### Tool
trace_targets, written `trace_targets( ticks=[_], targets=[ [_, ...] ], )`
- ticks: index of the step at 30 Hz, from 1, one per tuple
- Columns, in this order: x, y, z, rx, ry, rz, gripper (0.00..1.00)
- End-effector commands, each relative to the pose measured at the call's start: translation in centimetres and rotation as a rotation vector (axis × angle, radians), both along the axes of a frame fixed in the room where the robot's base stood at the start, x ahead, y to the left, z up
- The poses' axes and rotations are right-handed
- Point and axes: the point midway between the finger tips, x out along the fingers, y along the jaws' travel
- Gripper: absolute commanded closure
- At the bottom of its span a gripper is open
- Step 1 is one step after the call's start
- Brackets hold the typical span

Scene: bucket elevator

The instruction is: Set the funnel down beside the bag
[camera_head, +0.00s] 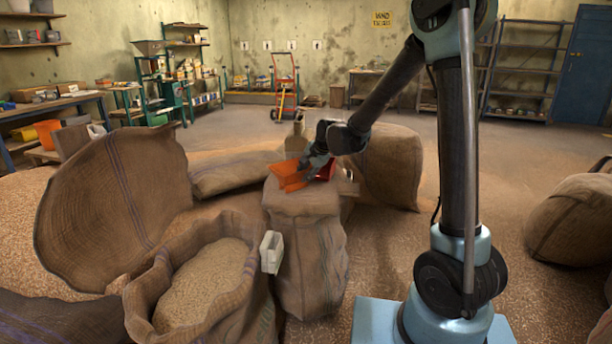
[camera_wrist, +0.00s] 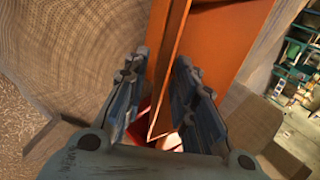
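The orange funnel (camera_head: 289,172) sits at the top of an upright burlap bag (camera_head: 312,262) in the head view, with a red part at its right. My gripper (camera_head: 312,170) is over it from the upper right. In the wrist view, the orange funnel (camera_wrist: 222,40) fills the upper middle. One thin wall of it runs between the two fingers of my gripper (camera_wrist: 162,75). The fingers stand apart, with a visible gap on the left of the wall; contact on the right is unclear. The funnel's lower part is hidden by the fingers.
An open sack of grain (camera_head: 208,285) stands at the front left, with a small white box (camera_head: 271,252) at its right edge. A large sack (camera_head: 105,205) leans behind it. Another sack (camera_head: 392,168) stands behind right. Floor is open at the right.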

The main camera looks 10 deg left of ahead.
Motion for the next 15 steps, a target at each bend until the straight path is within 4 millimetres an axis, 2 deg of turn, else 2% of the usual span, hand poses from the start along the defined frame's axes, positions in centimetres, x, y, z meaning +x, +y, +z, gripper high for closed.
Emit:
trace_targets(
  ticks=[8,15],
  targets=[
    [-0.1,-0.1,0.4,0.000,0.000,0.000,0.75],
    [-1.0,-1.2,2.4,0.000,0.000,0.001,0.75]
  ],
)
